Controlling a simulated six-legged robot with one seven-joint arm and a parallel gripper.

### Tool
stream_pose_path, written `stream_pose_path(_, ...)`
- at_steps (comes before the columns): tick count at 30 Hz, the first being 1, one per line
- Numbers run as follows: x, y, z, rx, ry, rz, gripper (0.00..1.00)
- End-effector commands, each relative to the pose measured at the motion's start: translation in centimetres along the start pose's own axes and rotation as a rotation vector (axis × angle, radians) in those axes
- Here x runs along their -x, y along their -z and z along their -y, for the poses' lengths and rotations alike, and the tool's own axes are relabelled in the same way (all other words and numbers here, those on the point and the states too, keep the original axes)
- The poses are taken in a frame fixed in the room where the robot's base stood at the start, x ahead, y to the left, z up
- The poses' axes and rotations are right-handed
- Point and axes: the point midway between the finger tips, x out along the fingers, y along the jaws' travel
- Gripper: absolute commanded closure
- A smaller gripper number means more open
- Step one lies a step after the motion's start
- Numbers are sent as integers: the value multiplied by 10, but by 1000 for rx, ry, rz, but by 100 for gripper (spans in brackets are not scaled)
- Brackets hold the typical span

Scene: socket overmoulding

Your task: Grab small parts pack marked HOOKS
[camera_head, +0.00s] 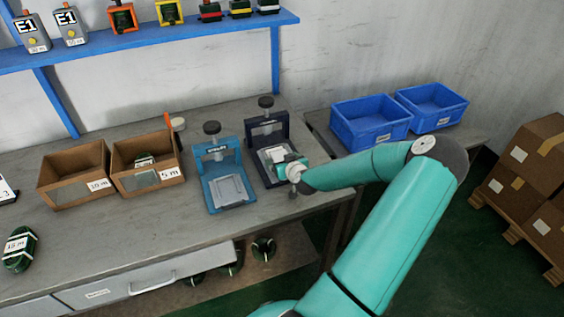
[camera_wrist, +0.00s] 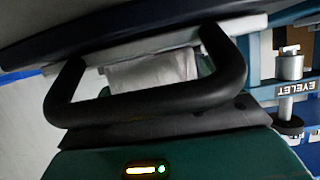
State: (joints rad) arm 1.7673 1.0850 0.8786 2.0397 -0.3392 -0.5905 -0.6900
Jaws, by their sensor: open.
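No pack with a readable HOOKS mark shows in either view. My gripper (camera_head: 281,160) is at the dark blue press (camera_head: 262,131) on the workbench, low over its front plate. My gripper and wrist hide part of that plate. In the wrist view a pale, whitish piece (camera_wrist: 150,72) lies behind a dark rounded bar; I cannot tell what it is. The gripper is open, and nothing is seen held in it.
A light blue press (camera_head: 218,168), its twin beside it, reads EYELET in the wrist view (camera_wrist: 297,86). Cardboard bins (camera_head: 75,193) stand left on the workbench (camera_head: 130,232). Blue crates (camera_head: 370,124) stand right. A blue shelf (camera_head: 150,36) runs above.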

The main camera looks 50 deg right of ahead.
Motion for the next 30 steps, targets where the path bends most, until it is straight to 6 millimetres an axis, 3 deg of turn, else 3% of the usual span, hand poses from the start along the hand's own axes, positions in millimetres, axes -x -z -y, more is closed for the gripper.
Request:
stream_pose_path(6,-1,0,0,0,0,0,13)
stream_pose_path(13,0,0,0,0,0,0,58)
stream_pose_path(15,0,0,0,0,0,0,63)
stream_pose_path(24,0,2,0,1,0,0,63)
stream_pose_path(30,6,17,-1,4,-1,-2,63)
